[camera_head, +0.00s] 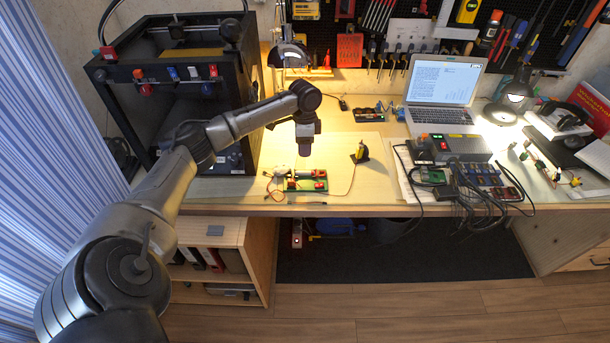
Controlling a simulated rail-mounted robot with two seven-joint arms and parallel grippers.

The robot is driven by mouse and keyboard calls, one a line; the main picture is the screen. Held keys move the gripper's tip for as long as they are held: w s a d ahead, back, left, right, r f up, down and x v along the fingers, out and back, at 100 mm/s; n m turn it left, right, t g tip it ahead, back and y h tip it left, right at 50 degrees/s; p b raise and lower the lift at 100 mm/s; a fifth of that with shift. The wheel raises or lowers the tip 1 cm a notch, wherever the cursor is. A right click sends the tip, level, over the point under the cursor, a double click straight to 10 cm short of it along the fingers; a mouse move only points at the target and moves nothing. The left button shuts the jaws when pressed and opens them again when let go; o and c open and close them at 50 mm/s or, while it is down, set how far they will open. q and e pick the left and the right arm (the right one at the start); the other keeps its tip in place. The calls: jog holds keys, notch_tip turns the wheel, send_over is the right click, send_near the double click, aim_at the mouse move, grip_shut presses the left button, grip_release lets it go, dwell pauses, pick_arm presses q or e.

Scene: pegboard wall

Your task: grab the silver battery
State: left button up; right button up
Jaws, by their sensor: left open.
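My left arm reaches in from the left, and its gripper (305,149) points down over the workbench (345,200). The gripper hangs above and just behind a small green circuit board (306,186) with red parts. A small white, rounded item (282,170) lies at the left of the board, with thin wires around it. I cannot make out a silver battery for certain; it may be among these small parts or hidden by the gripper. The gripper's fingers are small and dark here, and nothing shows held in them. My right gripper is not in view.
A black 3D printer (130,75) stands left of the gripper. A black-and-yellow tool (360,152) sits right of the board. A laptop (440,90), a grey power unit (460,148) and dark cables (478,200) fill the right. The bench front between board and cables is mostly clear.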

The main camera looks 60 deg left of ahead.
pick_arm(q)
jog(key=b, duration=0.1)
send_over(305, 171)
jog(key=f, duration=0.4)
jog(key=shift+w+a+f, duration=0.1)
jog(key=shift+a+f, duration=0.25)
jog(key=shift+d+f+b, duration=0.2)
jog(key=shift+f+b, duration=0.4)
jog(key=shift+f, duration=0.55)
jog(key=shift+d+f+b, duration=0.15)
jog(key=shift+f+b, duration=0.4)
jog(key=shift+f, duration=0.55)
jog(key=shift+s+f, duration=0.2)
jog(key=shift+f, duration=0.2)
jog(key=shift+r, duration=0.1)
grip_shut()
